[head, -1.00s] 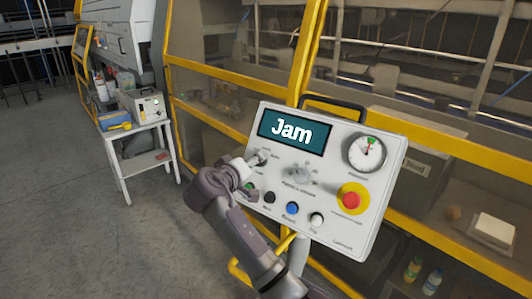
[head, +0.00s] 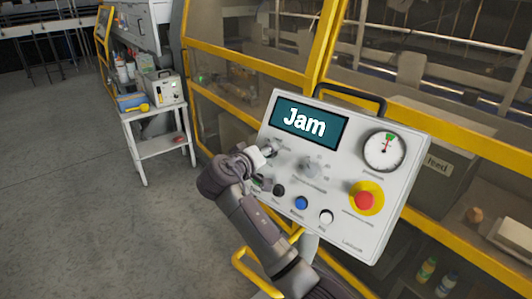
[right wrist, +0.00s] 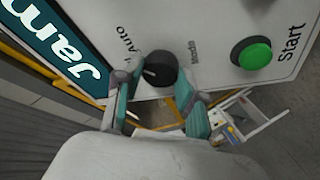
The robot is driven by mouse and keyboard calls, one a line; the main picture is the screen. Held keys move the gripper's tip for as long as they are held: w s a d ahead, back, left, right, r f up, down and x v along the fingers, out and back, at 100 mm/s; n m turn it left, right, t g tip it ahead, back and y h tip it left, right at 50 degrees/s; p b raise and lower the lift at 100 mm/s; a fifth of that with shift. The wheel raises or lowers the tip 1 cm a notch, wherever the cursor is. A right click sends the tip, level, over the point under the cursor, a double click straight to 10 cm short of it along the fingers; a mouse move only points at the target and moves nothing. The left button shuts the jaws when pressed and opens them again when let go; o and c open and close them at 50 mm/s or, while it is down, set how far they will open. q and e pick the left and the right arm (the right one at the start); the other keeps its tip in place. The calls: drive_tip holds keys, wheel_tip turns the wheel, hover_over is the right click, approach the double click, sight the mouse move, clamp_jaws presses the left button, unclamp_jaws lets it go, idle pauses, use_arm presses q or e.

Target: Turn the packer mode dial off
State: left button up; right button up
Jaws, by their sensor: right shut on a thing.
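The packer mode dial (right wrist: 160,68) is a round black knob with a white pointer line, on the light grey control panel (head: 345,215). In the right wrist view its line points left, and the words Auto and Mode stand beside it. My right gripper (right wrist: 158,85) is shut on the dial, one teal-padded finger on each side. In the head view my right gripper (head: 258,157) is at the panel's left side and mostly covers the dial. The panel's screen (head: 310,122) reads Jam. My left gripper is not in view.
The green Start button (right wrist: 251,54) is close to the dial. A black button (head: 279,191), blue button (head: 301,203), white button (head: 326,217), grey selector (head: 311,168), red emergency stop (head: 364,199) and gauge (head: 384,150) share the panel. Yellow-framed guarding (head: 240,65) stands behind.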

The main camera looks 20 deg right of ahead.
drive_tip(key=shift+c, duration=0.7)
drive_tip(key=shift+n, duration=0.4)
drive_tip(key=shift+d+n+y, duration=0.1)
drive_tip(key=shift+n+y, duration=0.3)
drive_tip(key=shift+n, duration=0.6)
drive_tip(key=n+y, duration=0.1)
drive_tip(key=n, duration=0.3)
drive_tip(key=n+y, duration=0.1)
drive_tip(key=n, duration=0.2)
drive_tip(key=shift+d+r+n+g, duration=0.1)
drive_tip(key=shift+n+g, duration=0.2)
drive_tip(key=n+g+y, duration=0.1)
drive_tip(key=n, duration=0.3)
drive_tip(key=shift+d+r, duration=0.1)
drive_tip(key=shift+r, duration=0.05)
drive_tip(key=n+g, duration=0.2)
drive_tip(key=n, duration=0.3)
drive_tip(key=shift+w, duration=0.1)
